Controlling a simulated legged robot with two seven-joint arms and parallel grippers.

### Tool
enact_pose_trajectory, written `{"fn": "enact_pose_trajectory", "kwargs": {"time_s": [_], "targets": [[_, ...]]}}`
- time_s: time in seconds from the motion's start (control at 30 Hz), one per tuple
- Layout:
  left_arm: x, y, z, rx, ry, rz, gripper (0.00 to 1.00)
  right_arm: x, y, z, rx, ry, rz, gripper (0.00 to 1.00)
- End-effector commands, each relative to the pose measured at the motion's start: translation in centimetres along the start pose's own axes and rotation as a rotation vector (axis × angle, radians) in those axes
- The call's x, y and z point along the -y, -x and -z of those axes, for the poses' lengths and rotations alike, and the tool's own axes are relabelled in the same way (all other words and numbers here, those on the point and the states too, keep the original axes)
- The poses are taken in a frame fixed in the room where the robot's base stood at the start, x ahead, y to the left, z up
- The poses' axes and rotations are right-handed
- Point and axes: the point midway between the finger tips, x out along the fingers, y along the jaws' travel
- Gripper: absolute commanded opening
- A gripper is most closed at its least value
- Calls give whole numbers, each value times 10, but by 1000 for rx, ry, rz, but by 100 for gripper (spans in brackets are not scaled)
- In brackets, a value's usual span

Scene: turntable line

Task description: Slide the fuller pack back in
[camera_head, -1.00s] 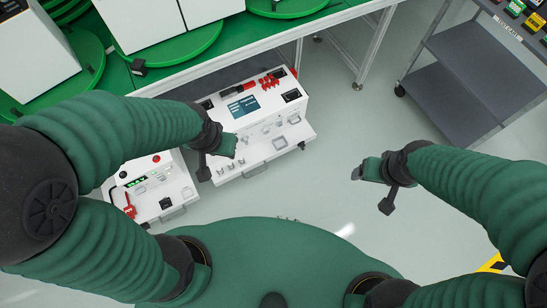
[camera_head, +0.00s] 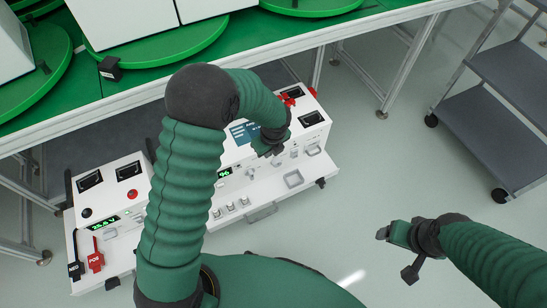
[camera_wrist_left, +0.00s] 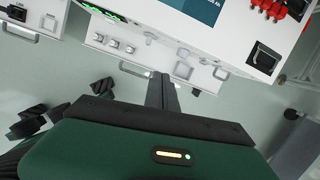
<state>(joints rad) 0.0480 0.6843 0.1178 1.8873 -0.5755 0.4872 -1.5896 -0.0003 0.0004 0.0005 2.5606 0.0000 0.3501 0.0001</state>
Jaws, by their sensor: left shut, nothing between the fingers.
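A white cabinet (camera_head: 304,157) stands on the floor under the green bench, with a blue screen (camera_head: 243,134), red plugs and a tray with handles along its front. A green number display (camera_head: 224,173) is partly hidden by my left arm. A second white unit (camera_head: 125,205) at the left has a green voltage display (camera_head: 103,222) and red and black plugs. Which pack is fuller I cannot tell. My left gripper (camera_head: 268,150) is shut and empty, over the cabinet's front. In the left wrist view its fingers (camera_wrist_left: 162,82) point at the cabinet's front tray (camera_wrist_left: 115,47). My right gripper (camera_head: 385,233) hangs over clear floor.
The green bench (camera_head: 150,80) with turntables (camera_head: 170,48) and white boxes runs above the cabinets. A dark grey shelf cart (camera_head: 485,120) stands at the right. The grey floor (camera_head: 350,185) in front of the cabinets is clear on the right.

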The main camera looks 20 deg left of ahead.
Motion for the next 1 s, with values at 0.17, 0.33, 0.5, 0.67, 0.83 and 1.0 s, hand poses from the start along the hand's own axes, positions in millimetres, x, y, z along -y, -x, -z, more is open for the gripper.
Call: {"fn": "enact_pose_trajectory", "kwargs": {"time_s": [0.17,0.33,0.5,0.67,0.83,1.0], "targets": [[8,-32,2,13,-157,-5,0,0,-20,-4,-1,-1,0,75],[6,-57,1,8,-155,-6,0,0,-32,-7,-2,-1,0,75],[6,-97,0,6,-153,-6,0,0,-54,-12,-1,-1,0,75],[6,-131,0,7,-151,-5,0,0,-73,-17,-1,0,0,75],[10,-139,-26,9,-146,-2,0,0,-84,-19,-1,-1,0,75],[12,-139,-39,8,-150,-3,0,0,-88,-20,-1,-1,0,75]]}}
